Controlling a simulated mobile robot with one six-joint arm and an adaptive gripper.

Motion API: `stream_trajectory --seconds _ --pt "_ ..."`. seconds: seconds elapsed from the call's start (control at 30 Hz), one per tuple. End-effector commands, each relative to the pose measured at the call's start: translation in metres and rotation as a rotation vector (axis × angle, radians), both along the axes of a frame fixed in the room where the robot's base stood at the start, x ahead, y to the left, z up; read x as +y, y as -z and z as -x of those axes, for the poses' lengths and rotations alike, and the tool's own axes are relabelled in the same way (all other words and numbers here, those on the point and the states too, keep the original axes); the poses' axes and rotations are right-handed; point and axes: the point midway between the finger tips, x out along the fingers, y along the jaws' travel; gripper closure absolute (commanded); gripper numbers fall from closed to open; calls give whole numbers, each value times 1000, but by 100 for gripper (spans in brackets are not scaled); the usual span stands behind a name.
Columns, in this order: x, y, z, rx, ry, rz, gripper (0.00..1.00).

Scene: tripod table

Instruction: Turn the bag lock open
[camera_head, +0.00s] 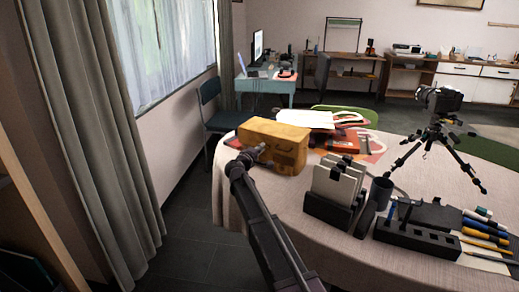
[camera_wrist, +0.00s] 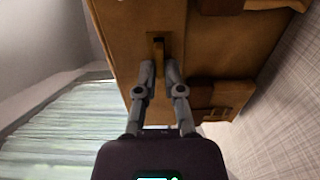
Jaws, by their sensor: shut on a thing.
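The yellow-tan bag (camera_head: 283,137) stands on the left end of the cloth-covered table. Its brown leather front with straps fills the top of the wrist view (camera_wrist: 112,40). The bag lock (camera_wrist: 158,46) is a small brass-coloured piece on that front, in the upper middle of the wrist view. My gripper (camera_head: 250,154) reaches the bag's left side in the head view. In the wrist view its two fingers (camera_wrist: 160,72) point at the lock and are shut on its lower part. The fingertips hide part of the lock, so its exact turn is hard to tell.
The table (camera_head: 285,201) also holds papers behind the bag, a file holder (camera_head: 335,185), a dark cup (camera_head: 380,193), a pen organiser (camera_head: 418,238) and a camera on a tripod (camera_head: 436,130). A chair (camera_head: 210,92) and curtain (camera_head: 95,120) are on the left.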

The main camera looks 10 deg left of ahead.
Motion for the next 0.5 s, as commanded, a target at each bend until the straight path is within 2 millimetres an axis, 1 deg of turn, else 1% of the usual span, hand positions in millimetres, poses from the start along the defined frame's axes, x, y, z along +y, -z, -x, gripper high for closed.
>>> stream_trajectory --seconds 0.3,0.33,0.37,0.4,0.43,0.5 --pt "-1 0 -1 0 2 3 100" --pt "-1 0 -1 0 2 3 83" --pt "-1 0 -1 0 2 3 74" --pt "-1 0 -1 0 2 2 62" --pt "-1 0 -1 0 2 2 54" --pt "-1 0 0 0 1 2 54"
